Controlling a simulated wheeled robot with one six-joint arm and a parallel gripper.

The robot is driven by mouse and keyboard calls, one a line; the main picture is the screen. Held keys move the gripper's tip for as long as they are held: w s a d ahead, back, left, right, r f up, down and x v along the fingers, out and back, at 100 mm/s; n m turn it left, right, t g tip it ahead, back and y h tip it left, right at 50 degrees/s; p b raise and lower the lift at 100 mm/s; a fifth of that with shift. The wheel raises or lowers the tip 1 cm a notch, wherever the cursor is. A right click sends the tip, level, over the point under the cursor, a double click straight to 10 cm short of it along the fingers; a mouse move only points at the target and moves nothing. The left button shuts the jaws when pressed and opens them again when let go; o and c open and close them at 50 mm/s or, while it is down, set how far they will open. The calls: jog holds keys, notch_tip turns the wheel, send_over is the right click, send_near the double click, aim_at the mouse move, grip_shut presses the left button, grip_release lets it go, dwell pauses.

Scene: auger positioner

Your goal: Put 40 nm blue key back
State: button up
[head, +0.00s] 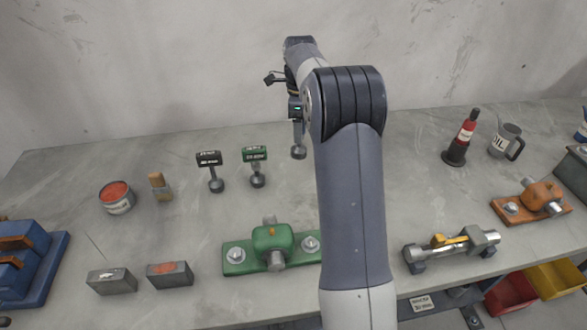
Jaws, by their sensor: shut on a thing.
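My gripper (296,113) is at the back middle of the bench, partly behind my own arm. It is shut on a key whose grey shaft and round foot (298,152) hang down below it. The key's head is hidden at the jaws, so I cannot make out its colour or label. I cannot tell whether its foot touches the bench. To its left, a green-headed key (256,154) and a black-headed key (210,158) stand upright on the bench (150,225), each on a round foot.
A green device (271,236) on a green plate stands in front, with two grey blocks (112,281) (170,274) to its left. A red tin (116,196) and brush (159,187) are further left. A red bottle (462,135), oil can (505,140) and metal clamp-like device (452,245) are right.

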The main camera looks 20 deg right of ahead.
aim_at(299, 151)
jog(key=shift+w+f, duration=0.1)
jog(key=shift+f, duration=0.25)
notch_tip(299, 151, down, 9)
jog(key=shift+f+p, duration=0.1)
jog(key=shift+p, duration=0.8)
jog(key=shift+f, duration=0.2)
jog(key=o, duration=1.4)
notch_tip(299, 151, up, 12)
jog(key=shift+r+b, duration=0.2)
jog(key=shift+b, duration=0.55)
jog(key=shift+f, duration=0.1)
